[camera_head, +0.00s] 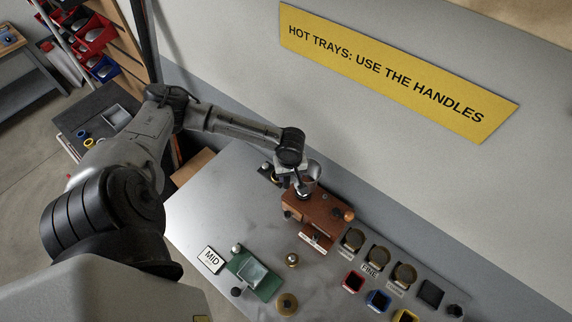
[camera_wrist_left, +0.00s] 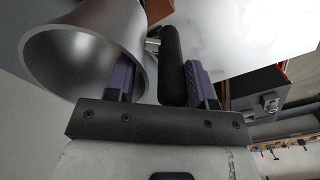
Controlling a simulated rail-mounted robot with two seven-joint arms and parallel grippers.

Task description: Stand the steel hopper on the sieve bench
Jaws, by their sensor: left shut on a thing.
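The steel hopper (camera_head: 313,171) is a grey metal cone with a wide open mouth. My left gripper (camera_head: 302,184) is shut on it, at the far end of the arm, over the left end of a brown box-like unit. In the left wrist view the hopper (camera_wrist_left: 85,50) fills the upper left. A black bar (camera_wrist_left: 171,65) shows between the fingers of the gripper (camera_wrist_left: 160,80). I cannot tell whether the hopper touches the unit below. The grey metal bench top (camera_head: 215,215) carries the unit; no readable label marks it as the sieve bench. My right gripper is not in view.
The brown unit (camera_head: 318,222) has an orange knob. Several round tins (camera_head: 378,256) and coloured square cups (camera_head: 352,281) stand to its right. The bench's left part is clear.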

